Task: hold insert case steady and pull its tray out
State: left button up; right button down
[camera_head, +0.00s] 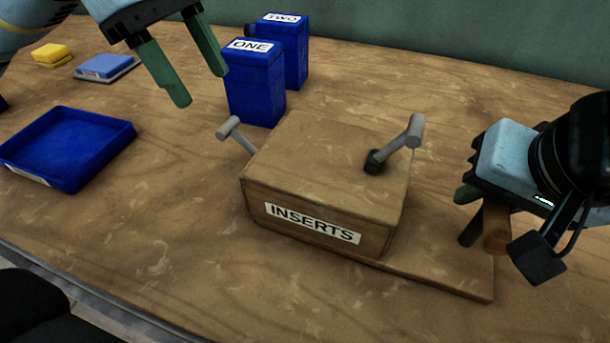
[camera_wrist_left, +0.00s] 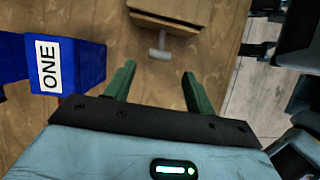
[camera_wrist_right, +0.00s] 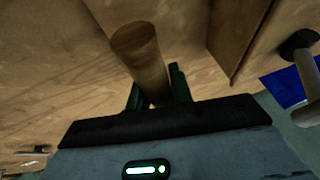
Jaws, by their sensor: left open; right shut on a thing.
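The wooden insert case (camera_head: 330,170), labelled INSERTS, stands on the table. A grey T-shaped handle (camera_head: 229,128) sticks out at its left and shows in the left wrist view (camera_wrist_left: 160,50). Another grey lever (camera_head: 402,142) rises at its right. A flat wooden board (camera_head: 450,273) juts right from the case's foot; I cannot tell whether it is the tray. My right gripper (camera_head: 480,212) is shut on a round wooden handle (camera_wrist_right: 140,50) above this board. My left gripper (camera_head: 199,86) is open and empty, up and left of the case, apart from the left handle.
Blue boxes ONE (camera_head: 254,88) and TWO (camera_head: 290,50) stand behind the case, near my left gripper. An empty blue tray (camera_head: 68,148) lies at left. The table front left of the case is clear.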

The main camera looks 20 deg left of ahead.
aim_at(226, 123)
pick_arm(q)
jog(key=shift+x, duration=4.95)
jog(key=shift+c, duration=0.4)
jog(key=c, duration=1)
